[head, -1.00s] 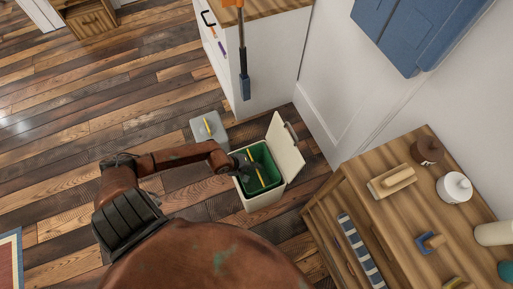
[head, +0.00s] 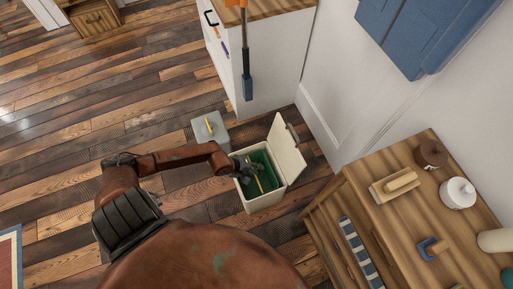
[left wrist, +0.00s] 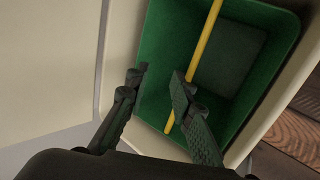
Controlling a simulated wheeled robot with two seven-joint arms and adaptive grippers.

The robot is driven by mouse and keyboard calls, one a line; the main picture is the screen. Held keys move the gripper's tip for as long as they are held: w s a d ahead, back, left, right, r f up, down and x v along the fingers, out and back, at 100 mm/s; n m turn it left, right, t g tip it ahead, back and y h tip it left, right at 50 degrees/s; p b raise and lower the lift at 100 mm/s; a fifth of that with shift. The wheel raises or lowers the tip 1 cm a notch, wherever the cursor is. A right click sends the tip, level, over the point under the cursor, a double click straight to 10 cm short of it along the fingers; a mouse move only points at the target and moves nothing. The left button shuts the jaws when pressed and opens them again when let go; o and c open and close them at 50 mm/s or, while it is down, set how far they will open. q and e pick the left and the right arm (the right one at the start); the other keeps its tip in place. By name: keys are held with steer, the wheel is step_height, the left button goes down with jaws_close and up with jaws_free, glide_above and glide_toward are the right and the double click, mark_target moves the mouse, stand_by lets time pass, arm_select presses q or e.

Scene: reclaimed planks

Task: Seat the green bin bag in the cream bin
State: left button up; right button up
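The cream bin (head: 265,203) stands on the plank floor with its lid (head: 289,150) open to the right. The green bin bag (head: 270,176) is inside the bin mouth. In the left wrist view the green bag (left wrist: 160,55) lines the opening within the cream rim (left wrist: 122,60), with a yellow strip (left wrist: 206,42) running across it. My left gripper (head: 256,171) is over the bin mouth. In the left wrist view its fingers (left wrist: 158,78) are apart, with green showing between them; the right finger overlaps the yellow strip, contact unclear. My right gripper is not in view.
A grey box with a yellow bar (head: 210,130) stands just behind the bin. A white cabinet (head: 275,65) is farther back. A wooden dresser (head: 405,215) with brushes and jars stands close on the right. Open floor (head: 110,120) lies to the left.

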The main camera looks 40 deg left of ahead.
arm_select(q)
steer(key=shift+o, duration=0.2)
steer(key=shift+s, duration=0.1)
steer(key=v, duration=1.2)
steer(key=shift+f, duration=0.1)
stand_by(0.3)
